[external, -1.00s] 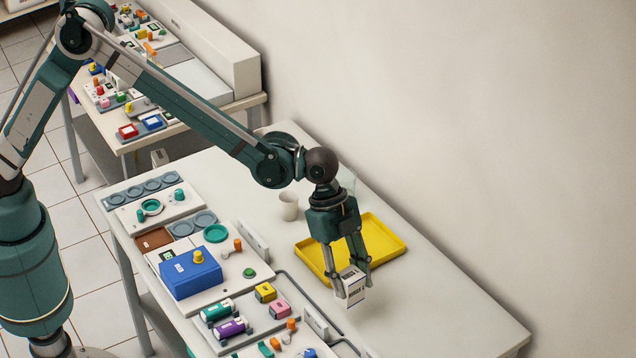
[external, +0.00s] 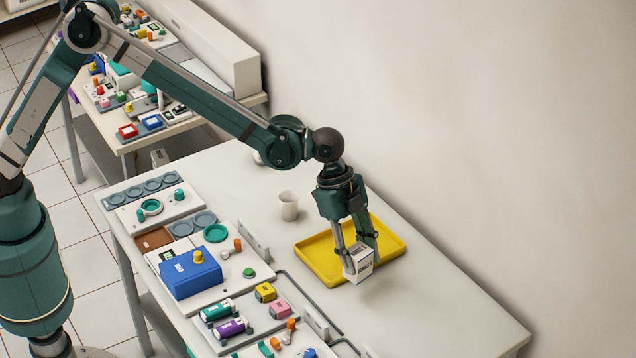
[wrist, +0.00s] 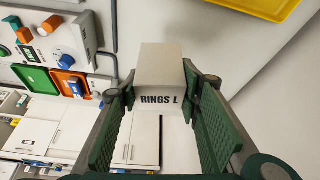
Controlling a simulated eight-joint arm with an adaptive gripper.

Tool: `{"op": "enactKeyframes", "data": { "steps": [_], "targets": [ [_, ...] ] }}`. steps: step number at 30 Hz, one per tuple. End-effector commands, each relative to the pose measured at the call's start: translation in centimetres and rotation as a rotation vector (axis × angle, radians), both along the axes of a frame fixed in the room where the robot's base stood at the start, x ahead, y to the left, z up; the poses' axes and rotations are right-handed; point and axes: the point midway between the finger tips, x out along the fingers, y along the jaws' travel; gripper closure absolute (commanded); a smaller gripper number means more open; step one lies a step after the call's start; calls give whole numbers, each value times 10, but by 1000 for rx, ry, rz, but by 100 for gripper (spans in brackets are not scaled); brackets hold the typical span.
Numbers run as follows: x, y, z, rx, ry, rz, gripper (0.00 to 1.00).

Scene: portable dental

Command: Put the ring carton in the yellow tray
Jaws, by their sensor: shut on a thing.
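The ring carton (external: 359,264) is a small white box; in the wrist view the carton (wrist: 161,85) carries the label "RINGS L". My gripper (external: 359,256) is shut on it, and in the wrist view its two green fingers (wrist: 160,100) press the carton's sides. The yellow tray (external: 396,250) lies on the table behind my gripper and is partly hidden by it. The carton is held in front of the tray's near right edge and seems to be above the table. The tray's corner (wrist: 252,8) also shows at the top of the wrist view.
A white cup (external: 289,206) stands left of the tray. A blue box (external: 190,276) and panels with colourful parts fill the table's left side. A second cluttered table (external: 190,105) is at the back left. The table right of the tray (external: 450,300) is clear.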

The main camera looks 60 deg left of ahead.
Motion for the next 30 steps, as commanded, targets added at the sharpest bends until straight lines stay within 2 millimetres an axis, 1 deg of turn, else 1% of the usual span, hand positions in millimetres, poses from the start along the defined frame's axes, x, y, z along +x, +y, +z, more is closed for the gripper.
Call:
{"op": "enactKeyframes", "data": {
  "steps": [1, 9, 12, 16, 18, 22, 25, 30],
  "targets": [
    [14, 13, 1, 0, 0, 18, 78],
    [78, 83, 2, 0, 1, 111, 78],
    [99, 109, 3, 0, 1, 143, 78],
    [119, 136, 4, 0, 0, 176, 78],
    [127, 147, 4, 0, 0, 188, 78],
    [136, 160, 5, 0, 0, 204, 78],
    [139, 164, 5, 0, 0, 210, 78],
    [140, 165, 5, 0, 0, 210, 78]
  ]
}}
